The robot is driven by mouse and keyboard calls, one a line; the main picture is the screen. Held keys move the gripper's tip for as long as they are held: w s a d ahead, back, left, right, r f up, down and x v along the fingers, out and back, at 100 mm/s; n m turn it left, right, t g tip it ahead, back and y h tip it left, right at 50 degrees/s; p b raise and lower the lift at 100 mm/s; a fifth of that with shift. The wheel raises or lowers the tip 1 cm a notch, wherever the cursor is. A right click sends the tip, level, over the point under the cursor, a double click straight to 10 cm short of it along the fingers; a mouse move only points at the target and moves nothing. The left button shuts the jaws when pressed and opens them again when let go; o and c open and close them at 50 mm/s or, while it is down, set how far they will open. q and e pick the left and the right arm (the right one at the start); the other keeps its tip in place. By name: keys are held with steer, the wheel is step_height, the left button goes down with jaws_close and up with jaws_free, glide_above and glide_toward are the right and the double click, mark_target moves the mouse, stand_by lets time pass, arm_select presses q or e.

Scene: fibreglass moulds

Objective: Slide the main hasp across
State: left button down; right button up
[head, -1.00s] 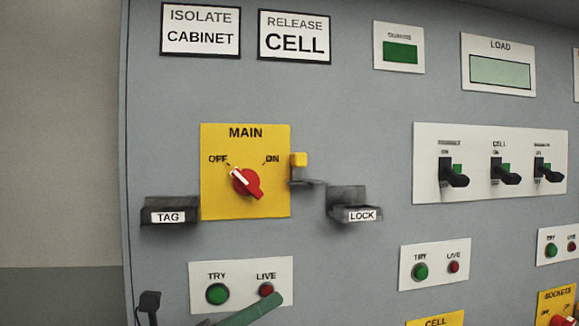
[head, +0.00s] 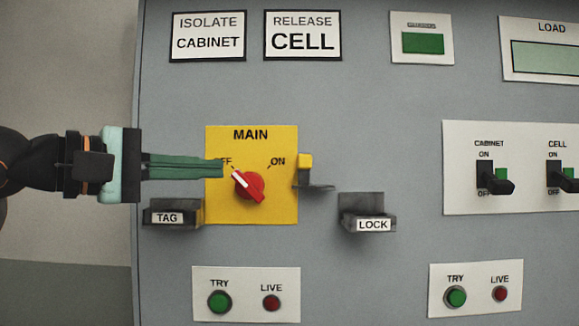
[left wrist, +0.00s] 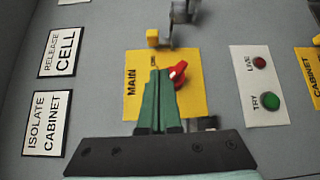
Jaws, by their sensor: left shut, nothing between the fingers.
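The main hasp shows as a yellow tab (head: 306,162) on a grey metal bracket, just right of the yellow MAIN plate (head: 270,205). In the left wrist view the yellow tab (left wrist: 152,38) is beyond my fingertips. The red MAIN switch (head: 248,184) has its white mark toward OFF. My left gripper (head: 222,168) comes in level from the left, its green fingers shut and empty. Its tips are in front of the plate, partly covering the word OFF, left of the switch and apart from the hasp. In the left wrist view the fingers (left wrist: 160,84) overlap the plate. My right gripper is out of view.
A TAG holder (head: 172,215) sits below my left fingers and a LOCK holder (head: 367,214) sits right of and below the hasp. A TRY/LIVE panel (head: 246,293) is below. A switch panel (head: 460,145) is farther right. Bare grey panel lies between.

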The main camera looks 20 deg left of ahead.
arm_select(q)
steer(key=shift+s+a+r+t+y, duration=0.3)
steer(key=shift+a+r+t+y, duration=0.1)
steer(key=shift+a+r, duration=0.25)
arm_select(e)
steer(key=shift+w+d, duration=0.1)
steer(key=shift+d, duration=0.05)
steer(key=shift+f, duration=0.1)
arm_select(q)
steer(key=p+x, duration=0.2)
steer(key=x, duration=0.7)
steer(key=shift+w+d, duration=0.15)
steer(key=shift+w, duration=0.05)
steer(key=d, duration=0.1)
steer(key=w+d, duration=0.1)
steer(key=d, duration=0.1)
steer(key=shift+w+d, duration=0.1)
steer(key=shift+w, duration=0.05)
steer(key=shift+w+d+f+p, duration=0.1)
steer(key=shift+w+d+p, duration=0.05)
steer(key=shift+d+p, duration=0.2)
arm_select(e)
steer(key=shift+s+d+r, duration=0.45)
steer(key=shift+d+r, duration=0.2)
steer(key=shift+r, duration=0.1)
arm_select(q)
steer(key=shift+d, duration=0.1)
